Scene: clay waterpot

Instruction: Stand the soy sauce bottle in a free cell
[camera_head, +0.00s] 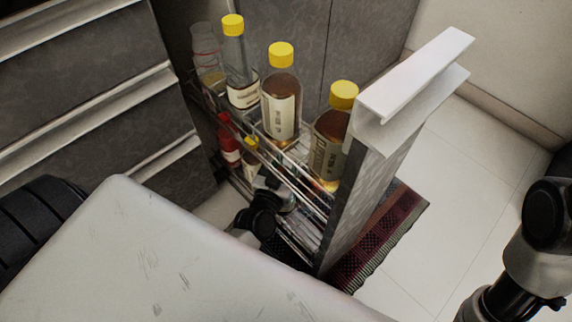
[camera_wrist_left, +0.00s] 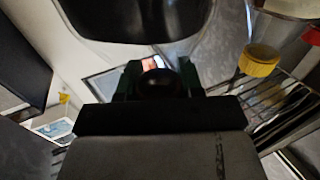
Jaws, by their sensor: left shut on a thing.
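My left gripper (camera_head: 264,200) is low beside the open pull-out rack (camera_head: 345,225), on its near side, partly behind the pale surface. In the left wrist view its fingers (camera_wrist_left: 159,78) are shut on a small dark rounded thing (camera_wrist_left: 157,84). This seems to be the soy sauce bottle, but most of it is hidden and no label can be read. The rack's upper tier holds yellow-capped bottles (camera_head: 281,98) (camera_head: 332,137) (camera_head: 239,68) and a clear container (camera_head: 206,65). Cell divisions are hard to make out. My right gripper is out of view.
The lower tier holds a red bottle (camera_head: 229,145) and a small yellow-capped bottle (camera_head: 250,158). Wire rails and the tall front panel (camera_head: 362,190) bound the rack. Grey drawers (camera_head: 80,95) stand left. A dark red mat (camera_head: 385,240) lies on the tiled floor at right.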

